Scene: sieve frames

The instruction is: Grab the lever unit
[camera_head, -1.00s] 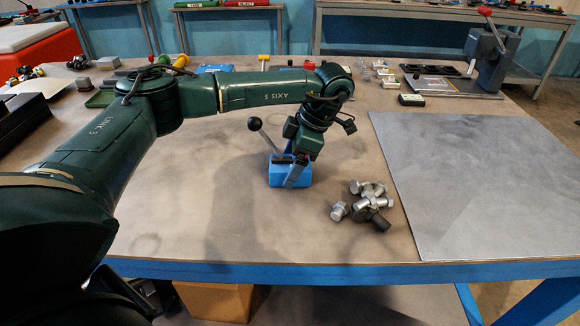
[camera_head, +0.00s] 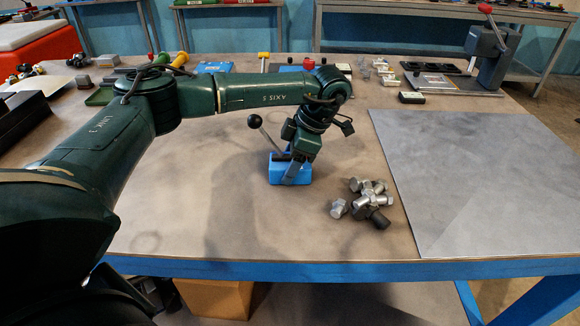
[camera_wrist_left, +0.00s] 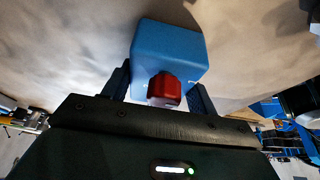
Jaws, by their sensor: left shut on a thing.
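The lever is not clear in that view. My right gripper is not in view.
A pile of metal bolts (camera_head: 364,200) lies just right of the lever unit. A flat grey plate (camera_head: 470,180) covers the table's right side. A lever press (camera_head: 492,55) and small parts stand along the back. The table front left of the bolts is clear.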

